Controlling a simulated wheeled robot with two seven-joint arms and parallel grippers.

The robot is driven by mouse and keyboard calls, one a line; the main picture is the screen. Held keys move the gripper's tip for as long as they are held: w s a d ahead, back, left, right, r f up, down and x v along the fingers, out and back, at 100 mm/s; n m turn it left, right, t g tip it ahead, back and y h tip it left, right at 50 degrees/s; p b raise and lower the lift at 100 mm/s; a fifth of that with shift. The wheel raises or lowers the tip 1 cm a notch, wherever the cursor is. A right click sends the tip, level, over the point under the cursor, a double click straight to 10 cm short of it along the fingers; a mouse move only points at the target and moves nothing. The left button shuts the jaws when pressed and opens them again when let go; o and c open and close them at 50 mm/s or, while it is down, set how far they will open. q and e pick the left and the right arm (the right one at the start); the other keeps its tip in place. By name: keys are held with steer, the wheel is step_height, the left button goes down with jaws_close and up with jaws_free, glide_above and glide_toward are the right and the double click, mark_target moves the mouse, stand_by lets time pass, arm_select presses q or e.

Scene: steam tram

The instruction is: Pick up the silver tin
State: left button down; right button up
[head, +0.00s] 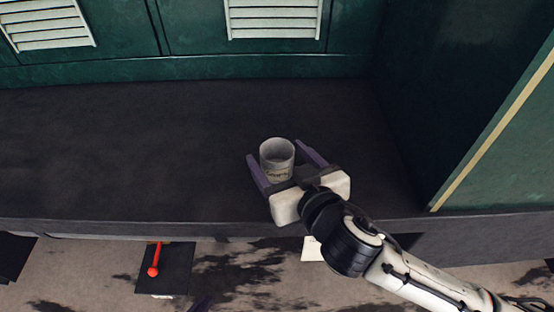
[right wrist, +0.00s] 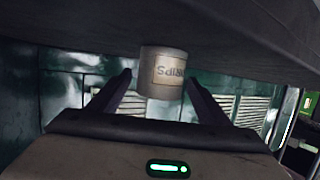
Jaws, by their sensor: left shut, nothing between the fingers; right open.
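The silver tin (head: 277,160) is a pale grey, open-topped cylinder standing upright on the dark ledge in the head view. In the right wrist view the tin (right wrist: 162,72) shows a label with dark lettering. My right gripper (head: 280,156) is open, with its two purple fingers on either side of the tin. In the right wrist view, the right gripper (right wrist: 158,80) shows a gap on the tin's left; the finger on the right is close, and I cannot tell whether it touches.
The dark ledge (head: 130,150) is clear left of the tin. A green panelled wall (head: 190,68) with white louvres stands behind it, and a green partition (head: 440,90) rises to the right. Below the front edge, a red-handled lever (head: 154,262) sits on a dark plate.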

steer(key=shift+w+a+f, duration=0.2)
steer(key=shift+w+a, duration=0.05)
steer(key=shift+w, duration=0.25)
steer(key=c, duration=1)
steer(key=shift+c, duration=0.8)
steer(key=shift+r, duration=0.15)
